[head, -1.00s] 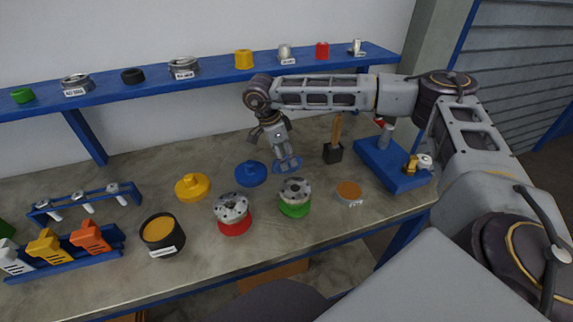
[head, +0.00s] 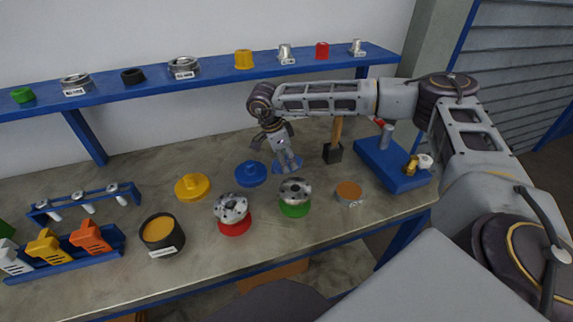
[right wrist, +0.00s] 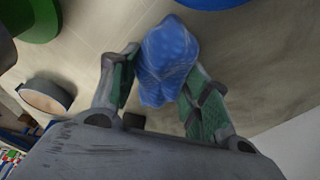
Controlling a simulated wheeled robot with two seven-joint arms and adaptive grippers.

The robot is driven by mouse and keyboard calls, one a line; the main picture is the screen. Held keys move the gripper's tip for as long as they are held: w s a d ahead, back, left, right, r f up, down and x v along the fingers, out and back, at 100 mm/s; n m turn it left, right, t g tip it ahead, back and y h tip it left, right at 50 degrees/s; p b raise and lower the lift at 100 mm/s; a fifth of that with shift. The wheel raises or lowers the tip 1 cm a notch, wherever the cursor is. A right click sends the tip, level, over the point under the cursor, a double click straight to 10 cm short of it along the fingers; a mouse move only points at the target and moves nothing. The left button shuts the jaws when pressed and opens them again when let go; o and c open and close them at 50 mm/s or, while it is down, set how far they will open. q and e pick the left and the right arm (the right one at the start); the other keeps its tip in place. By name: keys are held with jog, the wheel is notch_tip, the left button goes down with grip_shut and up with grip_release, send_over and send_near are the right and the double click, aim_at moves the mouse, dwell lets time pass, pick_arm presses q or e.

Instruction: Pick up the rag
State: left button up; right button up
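The blue rag (head: 275,168) lies on the workbench near its back, between a blue flanged lid and a black block. My right gripper (head: 287,167) points down at the rag, its fingertips at it. In the right wrist view the rag (right wrist: 165,55) shows as a patterned, crumpled blue cloth between the two green-padded fingers (right wrist: 162,70). The fingers stand apart, so the gripper looks open. Whether the fingertips touch the cloth is hard to tell. My left gripper is not in view.
Near the rag are the blue lid (head: 251,173), the black block with an upright wooden handle (head: 333,153), a green-based flange (head: 295,196) and an orange-topped disc (head: 348,192). A blue stand (head: 393,167) is at right. A blue shelf (head: 215,76) runs behind.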

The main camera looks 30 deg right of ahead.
jog(key=c, duration=0.4)
jog(key=shift+o, duration=0.2)
